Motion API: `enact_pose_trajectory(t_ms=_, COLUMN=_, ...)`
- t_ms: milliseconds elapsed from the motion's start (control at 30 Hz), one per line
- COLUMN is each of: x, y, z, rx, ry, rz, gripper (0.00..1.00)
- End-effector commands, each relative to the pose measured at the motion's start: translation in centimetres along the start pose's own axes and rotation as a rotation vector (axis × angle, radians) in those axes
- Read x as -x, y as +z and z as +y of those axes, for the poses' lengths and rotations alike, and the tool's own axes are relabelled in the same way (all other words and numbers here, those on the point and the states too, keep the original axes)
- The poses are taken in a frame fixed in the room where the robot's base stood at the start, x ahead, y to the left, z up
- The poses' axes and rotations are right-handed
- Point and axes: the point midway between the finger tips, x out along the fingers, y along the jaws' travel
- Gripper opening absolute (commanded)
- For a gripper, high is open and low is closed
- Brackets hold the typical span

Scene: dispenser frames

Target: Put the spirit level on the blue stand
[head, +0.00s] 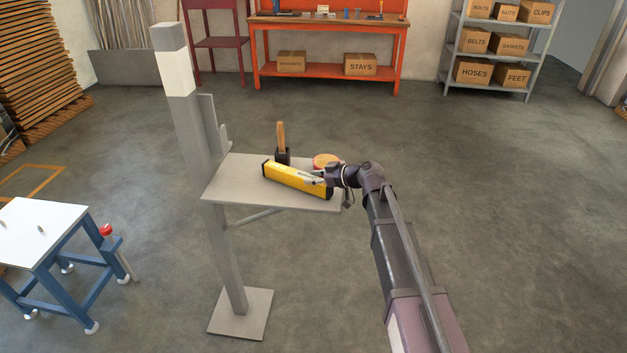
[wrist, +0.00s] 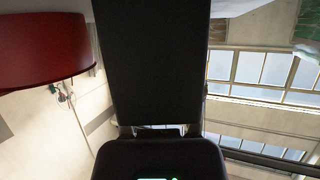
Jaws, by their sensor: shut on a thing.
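The yellow spirit level (head: 290,177) with dark ends lies slantwise at the front of a grey shelf (head: 232,190) on a post. My gripper (head: 318,180) is at its right part, shut on it. I cannot tell whether the level touches the shelf or is just above it. The blue stand (head: 62,292), with a white top (head: 38,232), is at the lower left, apart from the shelf. In the wrist view a large dark block (wrist: 152,65) fills the middle; I cannot tell what it is. The fingertips are not clear there.
A mallet (head: 281,140) stands handle-up behind the level. A round orange-topped thing (head: 325,160) is beside my gripper. The grey post (head: 190,120) rises at the shelf's left, between shelf and stand. A red knob (head: 105,230) is at the stand's right. The white top has two small pegs.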

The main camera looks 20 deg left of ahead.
Motion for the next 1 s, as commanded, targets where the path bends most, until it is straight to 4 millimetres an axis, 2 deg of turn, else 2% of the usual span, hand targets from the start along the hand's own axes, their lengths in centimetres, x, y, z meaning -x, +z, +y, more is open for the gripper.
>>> enact_pose_trajectory(t_ms=333, x=-0.14, y=0.33, z=0.00, rx=0.000, ry=0.000, rz=0.001, gripper=0.00)
enact_pose_trajectory(t_ms=367, x=-0.09, y=0.23, z=0.00, rx=0.000, ry=0.000, rz=0.000, gripper=0.57)
enact_pose_trajectory(t_ms=433, x=-0.08, y=0.20, z=0.00, rx=0.000, ry=0.000, rz=0.000, gripper=0.78)
enact_pose_trajectory(t_ms=467, x=-0.08, y=0.20, z=0.00, rx=0.000, ry=0.000, rz=0.000, gripper=0.82)
enact_pose_trajectory(t_ms=1000, x=0.03, y=-0.07, z=0.00, rx=0.000, ry=0.000, rz=0.000, gripper=0.82)
